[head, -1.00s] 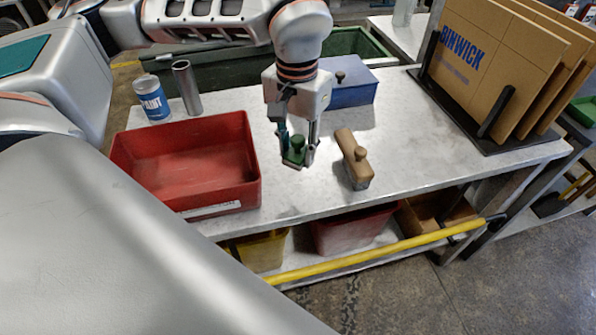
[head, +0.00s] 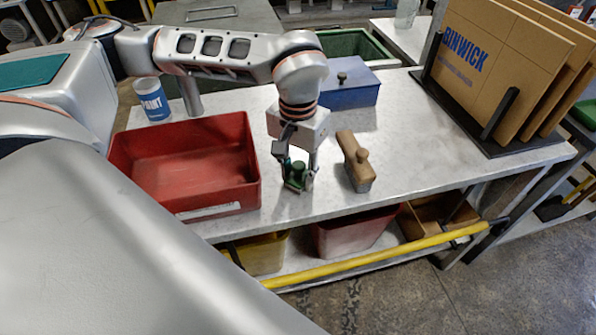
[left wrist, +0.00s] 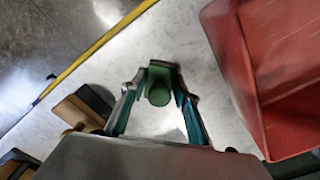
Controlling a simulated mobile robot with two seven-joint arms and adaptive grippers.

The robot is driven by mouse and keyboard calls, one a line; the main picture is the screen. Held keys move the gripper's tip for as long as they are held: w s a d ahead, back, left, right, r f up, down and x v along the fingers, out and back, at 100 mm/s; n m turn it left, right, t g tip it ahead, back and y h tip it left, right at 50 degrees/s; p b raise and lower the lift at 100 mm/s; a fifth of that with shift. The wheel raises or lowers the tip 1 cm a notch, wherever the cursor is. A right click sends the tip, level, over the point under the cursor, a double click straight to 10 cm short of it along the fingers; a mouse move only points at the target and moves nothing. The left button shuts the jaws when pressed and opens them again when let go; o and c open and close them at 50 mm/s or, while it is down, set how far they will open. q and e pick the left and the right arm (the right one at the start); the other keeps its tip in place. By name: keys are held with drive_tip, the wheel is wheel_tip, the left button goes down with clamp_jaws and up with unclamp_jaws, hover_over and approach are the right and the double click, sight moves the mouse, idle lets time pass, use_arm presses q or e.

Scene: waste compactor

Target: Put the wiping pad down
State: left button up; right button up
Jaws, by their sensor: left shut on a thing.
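The wiping pad (head: 294,184) is a small green block with a round knob, between the red bin and the brush. My left gripper (head: 300,178) points down and is shut on its knob. In the left wrist view the green pad (left wrist: 160,84) sits between the two fingertips (left wrist: 158,92). The pad is very low over the grey bench top (head: 330,205); I cannot tell whether its underside touches it. My right gripper is not in view.
A red bin (head: 254,190) stands left of the pad and a wooden brush (head: 355,160) lies to its right. A blue box (head: 350,88) with a knob is behind. Cardboard sheets (head: 500,70) stand in a black rack at the right. Bench top right of the brush is clear.

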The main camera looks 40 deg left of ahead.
sight(298, 165)
use_arm(q)
drive_tip(key=o, duration=1.2)
drive_tip(key=shift+f, duration=0.1)
wheel_tip(298, 165, up, 12)
drive_tip(key=shift+r+p, duration=0.2)
drive_tip(key=shift+p, duration=0.55)
